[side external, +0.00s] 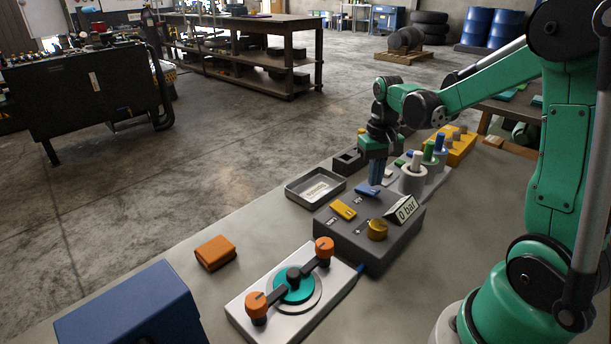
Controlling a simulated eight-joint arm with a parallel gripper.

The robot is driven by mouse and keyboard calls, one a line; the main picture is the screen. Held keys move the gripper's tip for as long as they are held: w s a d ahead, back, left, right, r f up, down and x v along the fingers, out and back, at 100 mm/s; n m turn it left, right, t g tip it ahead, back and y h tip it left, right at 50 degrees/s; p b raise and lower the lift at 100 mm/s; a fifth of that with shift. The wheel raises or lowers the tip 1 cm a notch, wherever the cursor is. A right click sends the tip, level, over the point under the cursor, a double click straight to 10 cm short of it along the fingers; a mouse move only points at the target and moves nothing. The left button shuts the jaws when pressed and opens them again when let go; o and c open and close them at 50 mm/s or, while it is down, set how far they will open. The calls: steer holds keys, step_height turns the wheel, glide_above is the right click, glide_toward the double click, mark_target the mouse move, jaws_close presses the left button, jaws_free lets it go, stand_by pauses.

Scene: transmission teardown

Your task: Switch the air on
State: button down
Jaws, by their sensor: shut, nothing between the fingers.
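A dark grey control box (352,250) stands on the bench in the side external view. On its top are a yellow switch (343,209), a blue switch (366,194) and a brass-coloured knob (377,230). A tilted display (405,209) on it reads "0 bar". My gripper (374,184) points down over the back of the box, just above the blue switch. Its fingers are shut with nothing between them. I cannot tell whether the fingertips touch the blue switch. The small labels beside the switches are too small to read surely.
In front lies a white plate (262,322) with a teal disc and a bar with orange knobs. An orange block (215,252) and a blue box (130,308) are at left. A grey tray (297,197), white cylinders (411,180) and a yellow block (456,146) stand behind.

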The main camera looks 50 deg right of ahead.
mark_target(373, 191)
steer(key=shift+f, duration=0.9)
stand_by(0.3)
steer(key=shift+r, duration=3.55)
steer(key=s+a+n+t, duration=0.2)
steer(key=a+n+t, duration=0.4)
steer(key=a, duration=0.9)
steer(key=shift+s+a+r+t, duration=0.3)
steer(key=shift+r+t, duration=0.1)
steer(key=shift+t, duration=0.2)
